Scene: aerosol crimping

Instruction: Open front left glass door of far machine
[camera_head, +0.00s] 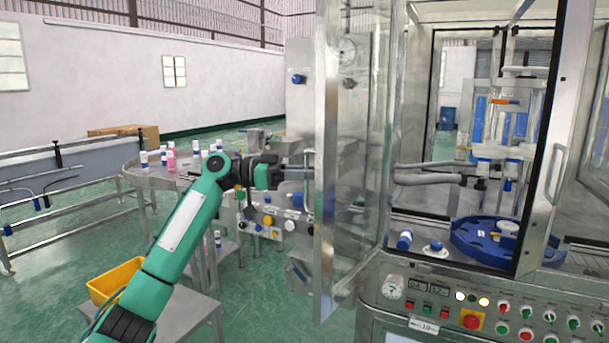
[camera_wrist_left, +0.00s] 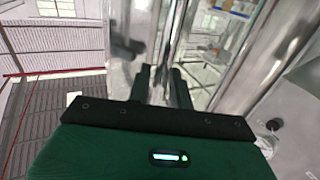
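The front left glass door (camera_head: 352,190) of the machine stands swung outward, and its panel is seen at a steep angle in the head view. The opening behind it is clear to the inside. My left gripper (camera_head: 298,174) is at the outer metal edge of this door, on its left side, by the handle. In the left wrist view, the two dark fingers (camera_wrist_left: 162,86) are a little apart, with the door's metal frame (camera_wrist_left: 167,40) just beyond them. I cannot tell whether they grip the handle. My right gripper is not in view.
Inside the machine is a blue rotary fixture (camera_head: 470,247). A control panel (camera_head: 470,305) with buttons runs below the opening. A round table (camera_head: 150,172) with bottles stands at left, and a yellow bin (camera_head: 113,278) is nearer. Green floor is open at far left.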

